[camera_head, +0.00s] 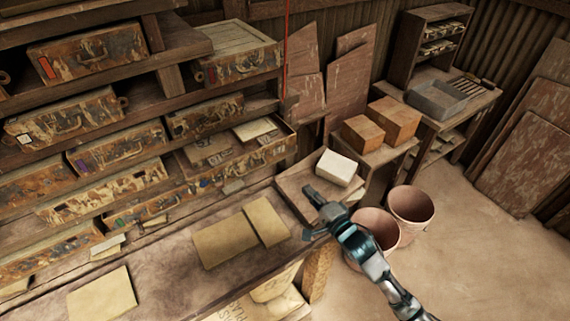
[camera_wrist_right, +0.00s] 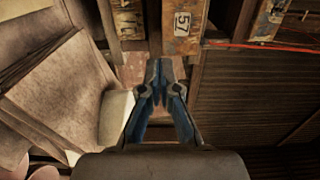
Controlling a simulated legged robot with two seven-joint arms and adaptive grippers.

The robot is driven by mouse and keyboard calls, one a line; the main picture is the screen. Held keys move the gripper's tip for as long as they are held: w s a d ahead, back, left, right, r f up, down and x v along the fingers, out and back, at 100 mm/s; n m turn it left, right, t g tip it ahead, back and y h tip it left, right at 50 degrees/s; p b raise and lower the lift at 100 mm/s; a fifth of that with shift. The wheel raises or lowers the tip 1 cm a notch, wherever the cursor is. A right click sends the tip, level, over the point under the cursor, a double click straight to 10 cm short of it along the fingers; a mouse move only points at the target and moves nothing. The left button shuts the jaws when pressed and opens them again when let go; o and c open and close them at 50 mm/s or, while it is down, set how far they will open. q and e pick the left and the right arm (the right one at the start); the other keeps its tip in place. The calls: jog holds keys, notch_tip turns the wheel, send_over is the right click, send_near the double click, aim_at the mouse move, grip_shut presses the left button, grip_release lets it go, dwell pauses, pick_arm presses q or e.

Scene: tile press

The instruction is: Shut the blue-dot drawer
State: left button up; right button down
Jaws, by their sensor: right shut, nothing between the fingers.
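A long worn drawer (camera_head: 225,178) stands pulled out from the shelf in the head view, with papers or flat tiles in it. A small bluish mark shows near the left end of its front, too small to be sure it is the blue dot. My right gripper (camera_head: 318,212) is right of this drawer's front, apart from it, above the bench's right end. In the right wrist view its fingers (camera_wrist_right: 165,75) are shut with nothing between them. My left gripper is not in view.
Other drawers (camera_head: 95,50) fill the shelf at left. Tan sheets (camera_head: 225,240) lie on the bench. A white block (camera_head: 337,168) sits just behind my right gripper. Two buckets (camera_head: 410,206) stand to its right. A red cord (camera_head: 286,60) hangs at the shelf's right end.

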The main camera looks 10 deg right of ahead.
jog(key=p+x, duration=0.1)
jog(key=x, duration=1.3)
jog(key=shift+a+r+p, duration=0.15)
jog(key=shift+r+p, duration=0.05)
jog(key=shift+p, duration=0.2)
